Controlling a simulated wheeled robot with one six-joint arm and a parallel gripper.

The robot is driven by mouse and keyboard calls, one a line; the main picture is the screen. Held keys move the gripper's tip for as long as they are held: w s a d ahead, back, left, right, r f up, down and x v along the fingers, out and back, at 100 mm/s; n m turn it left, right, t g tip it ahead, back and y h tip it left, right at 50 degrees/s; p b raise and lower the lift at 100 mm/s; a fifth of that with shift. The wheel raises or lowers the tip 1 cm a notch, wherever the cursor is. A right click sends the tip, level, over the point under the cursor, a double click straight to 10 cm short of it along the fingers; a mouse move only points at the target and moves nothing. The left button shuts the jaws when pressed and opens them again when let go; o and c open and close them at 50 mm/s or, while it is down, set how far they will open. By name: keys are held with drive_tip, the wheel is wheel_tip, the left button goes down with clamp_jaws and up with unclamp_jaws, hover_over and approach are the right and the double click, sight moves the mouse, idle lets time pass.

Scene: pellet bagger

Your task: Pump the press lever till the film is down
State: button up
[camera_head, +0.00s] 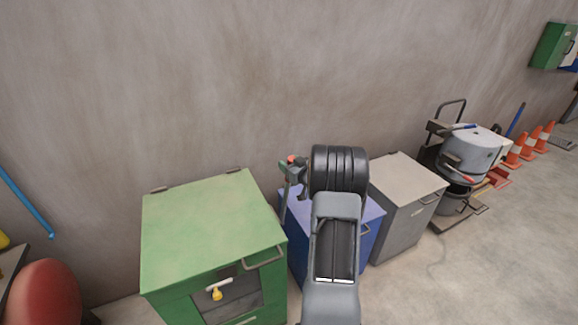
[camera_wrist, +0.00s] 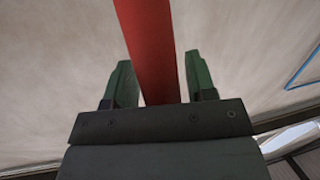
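A red bar (camera_wrist: 155,50), which looks like the press lever, runs down the middle of the wrist view between the two green fingers of my gripper (camera_wrist: 160,82). The fingers are apart, with a narrow gap showing on each side of the bar. The bar's lower end is hidden behind the gripper body. In the head view my gripper (camera_head: 288,167) is small, above the back of a blue cabinet, with a red spot showing at it. My arm hides most of what lies around it. I cannot make out the film or the rest of the press.
A green cabinet (camera_head: 205,225) with a yellow-handled valve stands left of the blue cabinet (camera_head: 371,218); a grey cabinet (camera_head: 405,205) stands right. A grey drum machine (camera_head: 472,150) and orange cones (camera_head: 514,153) stand farther right. A bare wall is behind. Floor at lower right is clear.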

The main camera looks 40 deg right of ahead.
drive_tip(key=shift+o, duration=0.5)
drive_tip(key=shift+s, duration=0.1)
drive_tip(key=shift+s, duration=0.35)
drive_tip(key=s+r+b, duration=0.1)
drive_tip(key=s+b, duration=0.1)
drive_tip(key=s, duration=1.1)
drive_tip(key=shift+a, duration=0.2)
